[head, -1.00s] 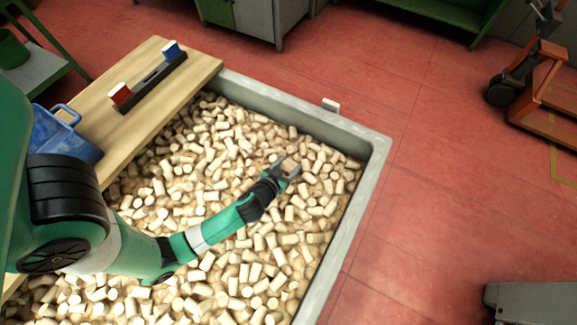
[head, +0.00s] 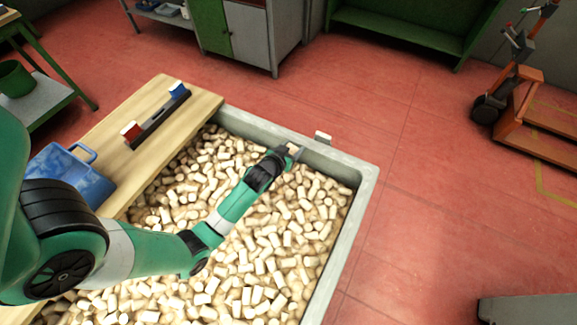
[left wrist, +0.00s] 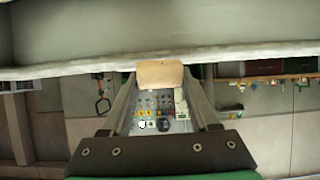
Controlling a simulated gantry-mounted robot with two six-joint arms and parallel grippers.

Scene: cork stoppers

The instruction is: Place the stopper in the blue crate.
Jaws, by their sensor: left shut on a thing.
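My left gripper (head: 292,150) is shut on a cork stopper, a light tan piece (left wrist: 160,73) held between the fingertips in the left wrist view. In the head view the gripper is above the far part of the cork-filled bin, close to its far wall, and the stopper is too small to make out clearly. The blue crate (head: 62,176) stands on the wooden board at the left, partly hidden behind my left arm. My right gripper is not in view.
A grey-walled bin (head: 367,200) is full of loose corks (head: 270,240). A wooden board (head: 115,115) lies across its left side, carrying a dark rack (head: 160,116) with a red and a blue block.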

